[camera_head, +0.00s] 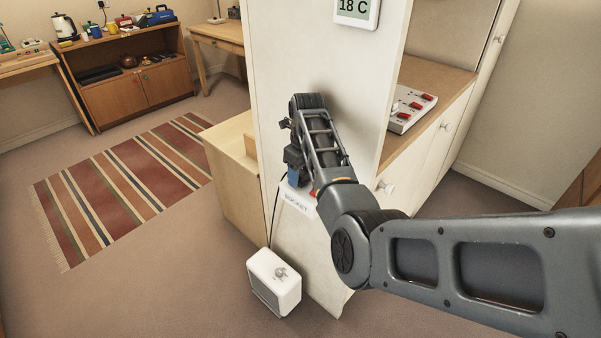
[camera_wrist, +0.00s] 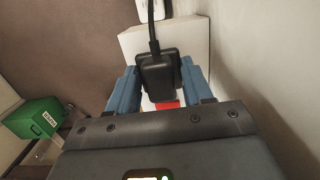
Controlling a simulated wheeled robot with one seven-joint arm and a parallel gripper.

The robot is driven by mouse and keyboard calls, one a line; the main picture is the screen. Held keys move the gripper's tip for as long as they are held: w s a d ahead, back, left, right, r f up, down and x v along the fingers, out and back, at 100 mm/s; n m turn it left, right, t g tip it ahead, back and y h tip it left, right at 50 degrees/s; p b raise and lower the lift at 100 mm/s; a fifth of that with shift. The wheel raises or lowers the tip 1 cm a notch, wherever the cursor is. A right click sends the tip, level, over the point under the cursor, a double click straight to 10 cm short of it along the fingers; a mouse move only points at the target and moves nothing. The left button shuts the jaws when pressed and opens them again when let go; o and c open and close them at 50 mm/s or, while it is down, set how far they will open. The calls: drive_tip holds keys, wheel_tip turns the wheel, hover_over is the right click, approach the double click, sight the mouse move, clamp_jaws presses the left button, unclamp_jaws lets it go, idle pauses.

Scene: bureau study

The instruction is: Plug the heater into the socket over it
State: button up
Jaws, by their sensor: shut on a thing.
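The white heater (camera_head: 275,283) stands on the floor against the foot of the white cabinet side. My gripper (camera_head: 292,178) is low beside the panel, just above the label. In the wrist view my gripper (camera_wrist: 158,90) is shut on the black plug (camera_wrist: 158,72), with a blue finger on each side. The heater's dark cord (camera_head: 275,215) runs down from there to the heater. A red part (camera_wrist: 167,104) shows just below the plug. The socket face is hidden, so I cannot tell whether the plug touches it.
A wooden box (camera_head: 232,175) stands left of the panel. A green box (camera_wrist: 34,117) shows at left in the wrist view. A power strip with red switches (camera_head: 411,108) lies on the shelf at right. A thermostat display (camera_head: 356,10) is above. The striped rug (camera_head: 125,185) is clear.

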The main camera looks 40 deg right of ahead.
drive_tip(key=shift+f, duration=0.35)
idle(0.4)
drive_tip(key=o, duration=1.1)
drive_tip(key=shift+o, duration=0.2)
drive_tip(key=shift+r, duration=0.1)
wheel_tip(320, 180, up, 5)
drive_tip(key=p, duration=0.4)
drive_tip(key=shift+f, duration=0.2)
drive_tip(key=shift+r+p, duration=0.5)
drive_tip(key=shift+r, duration=0.65)
